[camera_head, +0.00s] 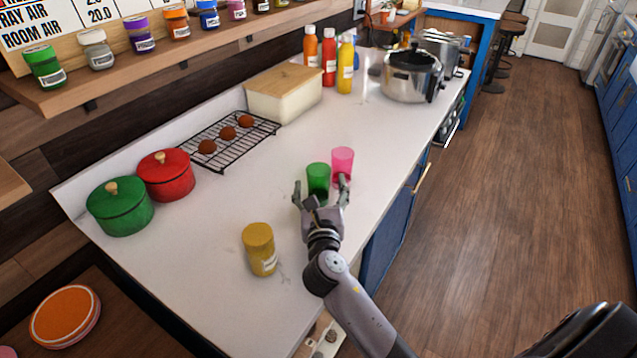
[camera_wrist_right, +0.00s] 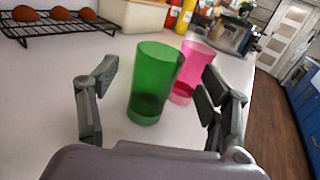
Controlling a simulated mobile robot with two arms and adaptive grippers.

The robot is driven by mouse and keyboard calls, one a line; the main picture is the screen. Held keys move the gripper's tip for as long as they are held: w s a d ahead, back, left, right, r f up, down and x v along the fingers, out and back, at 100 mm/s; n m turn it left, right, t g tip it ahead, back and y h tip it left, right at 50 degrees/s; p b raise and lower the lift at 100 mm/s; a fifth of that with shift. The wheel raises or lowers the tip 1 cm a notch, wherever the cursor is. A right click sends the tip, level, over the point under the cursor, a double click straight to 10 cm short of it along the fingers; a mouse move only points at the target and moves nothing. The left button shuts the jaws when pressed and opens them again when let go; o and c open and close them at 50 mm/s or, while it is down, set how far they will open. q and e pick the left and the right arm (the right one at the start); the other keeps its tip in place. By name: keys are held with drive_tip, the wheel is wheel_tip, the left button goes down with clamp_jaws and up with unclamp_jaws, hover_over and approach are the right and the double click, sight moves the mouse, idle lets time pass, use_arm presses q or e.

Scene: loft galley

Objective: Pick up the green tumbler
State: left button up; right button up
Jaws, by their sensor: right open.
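The green tumbler (camera_head: 318,177) stands upright on the white counter, towards its right edge. A pink tumbler (camera_head: 342,161) stands just behind it and to the right. My right gripper (camera_head: 321,192) is open at the near side of the green tumbler. In the right wrist view the green tumbler (camera_wrist_right: 155,82) stands between and beyond the two spread fingers (camera_wrist_right: 152,95), with no contact that I can make out. The pink tumbler (camera_wrist_right: 193,70) shows behind it, close to the right finger. My left gripper is not in view.
A yellow-lidded jar (camera_head: 260,250) stands on the counter left of my right forearm. Red (camera_head: 166,176) and green (camera_head: 121,207) pots, a cooling rack (camera_head: 228,141), a bread box (camera_head: 283,96) and sauce bottles (camera_head: 345,68) line the back. Counter left of the green tumbler is clear.

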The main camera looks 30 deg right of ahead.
sight(318, 173)
drive_tip(key=shift+w+d+r, duration=0.1)
drive_tip(key=shift+w+d, duration=0.15)
drive_tip(key=shift+w, duration=0.3)
drive_tip(key=x, duration=0.2)
drive_tip(key=p+x, duration=0.1)
drive_tip(key=x, duration=0.1)
drive_tip(key=shift+w+f, duration=0.15)
drive_tip(key=shift+f, duration=0.05)
drive_tip(key=shift+c, duration=0.2)
drive_tip(key=shift+r, duration=0.1)
drive_tip(key=c, duration=1.3)
